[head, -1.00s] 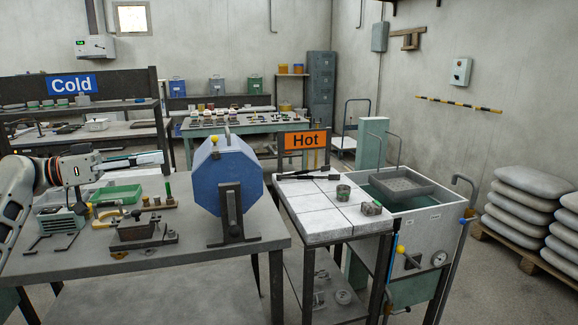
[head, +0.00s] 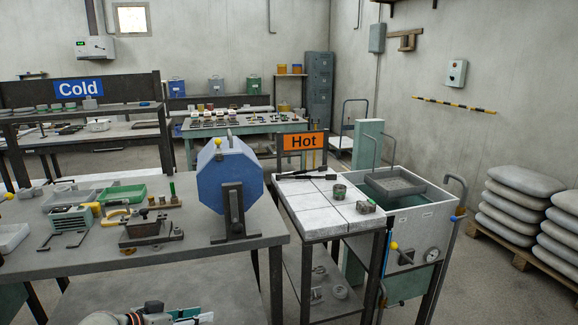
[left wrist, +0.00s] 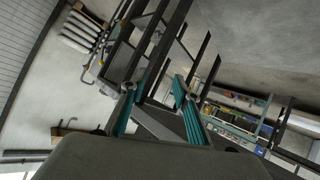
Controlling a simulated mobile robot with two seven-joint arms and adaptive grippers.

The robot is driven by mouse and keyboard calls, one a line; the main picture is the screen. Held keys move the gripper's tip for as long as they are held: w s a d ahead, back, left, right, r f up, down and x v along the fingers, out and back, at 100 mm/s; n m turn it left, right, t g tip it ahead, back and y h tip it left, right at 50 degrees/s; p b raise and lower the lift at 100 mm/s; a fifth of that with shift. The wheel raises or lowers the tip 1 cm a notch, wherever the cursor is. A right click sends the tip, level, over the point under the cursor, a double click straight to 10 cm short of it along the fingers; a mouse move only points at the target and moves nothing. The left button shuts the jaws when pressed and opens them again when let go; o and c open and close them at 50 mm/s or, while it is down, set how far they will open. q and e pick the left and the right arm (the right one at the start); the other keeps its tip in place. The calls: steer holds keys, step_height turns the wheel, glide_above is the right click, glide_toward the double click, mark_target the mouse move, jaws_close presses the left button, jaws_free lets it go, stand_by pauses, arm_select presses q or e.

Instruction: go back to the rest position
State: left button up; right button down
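My left gripper (head: 196,314) is low at the bottom edge of the head view, in front of the grey workbench (head: 225,252) and below its top. Most of its arm is out of the picture. In the left wrist view the two teal-edged fingers (left wrist: 155,88) stand apart with nothing between them. Beyond them that view shows dark frame legs and the floor, tilted. My right gripper is in neither view.
A blue octagonal drum (head: 228,176) stands on the bench, beside a small metal mould (head: 145,228) and a green tray (head: 122,194). The white-tiled hot table (head: 320,212) and a water tank (head: 420,222) stand to the right. Stacked grey sacks (head: 510,212) are farther right.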

arm_select(q)
steer(key=s+d+f+n+y+p, duration=0.1)
steer(key=s+d+f+y+p, duration=0.15)
steer(key=s+f, duration=1.25)
steer(key=s+d+r+y, duration=0.1)
steer(key=s, duration=0.8)
steer(key=s+d+r+t+y, duration=0.1)
steer(key=s, duration=0.7)
steer(key=shift+s+r+m+t+y, duration=0.3)
steer(key=shift+s+r+y, duration=0.05)
steer(key=shift+s+r, duration=0.05)
